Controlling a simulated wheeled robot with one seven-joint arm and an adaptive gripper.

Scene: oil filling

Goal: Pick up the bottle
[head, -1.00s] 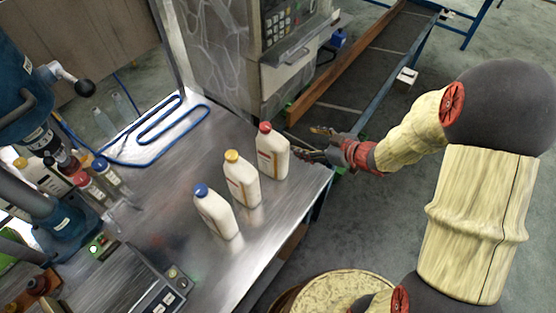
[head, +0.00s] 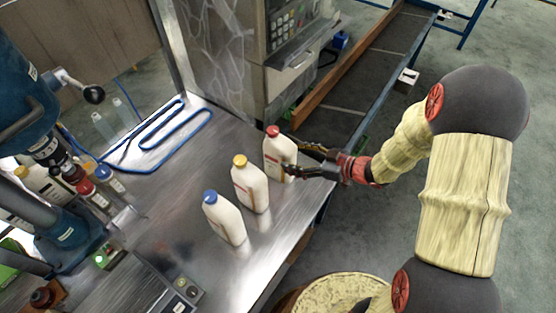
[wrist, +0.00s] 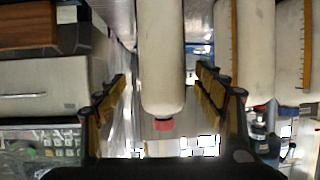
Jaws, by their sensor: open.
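Three cream bottles stand upright in a row on the metal table (head: 165,215). The red-capped bottle (head: 272,156) is farthest back and closest to my gripper (head: 296,158). The yellow-capped bottle (head: 248,190) is in the middle, and the blue-capped bottle (head: 226,222) is nearest the front. My gripper is open at the right side of the red-capped bottle. In the wrist view, that bottle (wrist: 161,60) shows inverted, with its cap downward, between the spread fingers of my gripper (wrist: 162,78). Gaps show on both sides of it.
A blue drill-like machine (head: 50,150) and several small bottles (head: 105,172) stand at the left. A blue hose (head: 140,165) lies at the back of the table. A grey cabinet (head: 268,75) rises behind. A barrel (head: 330,295) stands at the front right.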

